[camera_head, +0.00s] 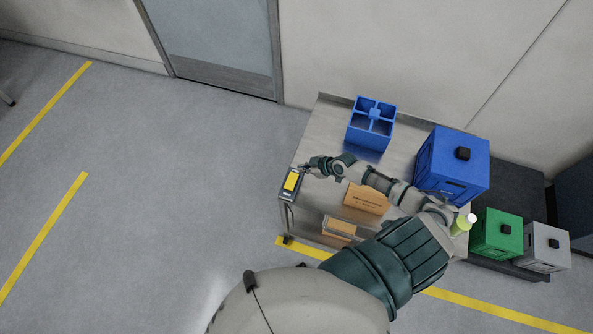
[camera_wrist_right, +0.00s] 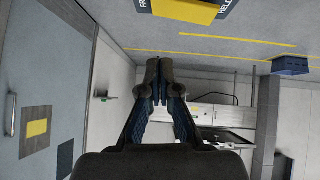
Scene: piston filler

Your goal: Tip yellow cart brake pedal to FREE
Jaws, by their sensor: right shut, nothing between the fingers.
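The yellow brake pedal (camera_head: 292,181) sits on a dark base at the left end of the grey metal cart (camera_head: 325,119). In the right wrist view the yellow pedal (camera_wrist_right: 186,10) shows at the top edge, cut off, with partly visible white lettering on dark plates at both sides. My right gripper (camera_head: 304,167) reaches across the cart from the right, its fingertips just beyond the pedal's upper right end. In the wrist view the right gripper (camera_wrist_right: 154,72) is shut and empty, apart from the pedal in the picture. Whether it touches the pedal cannot be told. My left gripper is out of view.
On the cart stand a blue divided bin (camera_head: 371,124) and a cardboard box (camera_head: 366,199). A blue case (camera_head: 453,164), a green case (camera_head: 497,233) and a grey case (camera_head: 545,247) stand at the right. Open floor with yellow lines lies left of the cart.

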